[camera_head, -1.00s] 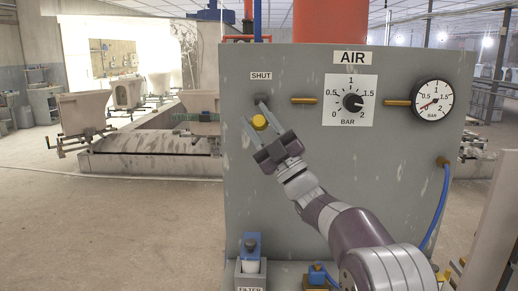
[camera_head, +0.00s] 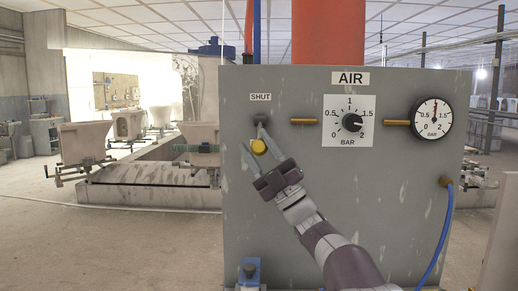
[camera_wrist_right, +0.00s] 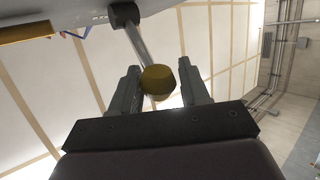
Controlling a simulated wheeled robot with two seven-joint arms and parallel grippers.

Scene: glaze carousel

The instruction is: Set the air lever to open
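The air lever hangs down from a dark pivot (camera_head: 260,120) on the grey panel, below a SHUT label (camera_head: 260,97). Its yellow knob (camera_head: 258,146) is at the lower end. In the right wrist view the knob (camera_wrist_right: 158,82) lies between the two fingers, with its metal rod (camera_wrist_right: 139,42) running up to the dark pivot (camera_wrist_right: 124,13). My right gripper (camera_head: 252,137) comes from below right, its fingers apart on either side of the knob. I see no firm grip; contact with one finger cannot be told. My left gripper is not in view.
Right of the lever are a brass pipe (camera_head: 303,121), the AIR dial (camera_head: 352,122) and a pressure gauge (camera_head: 432,117) whose red needle points up near 1. A blue hose (camera_head: 447,220) hangs at the panel's right. Open floor (camera_head: 110,245) lies to the left.

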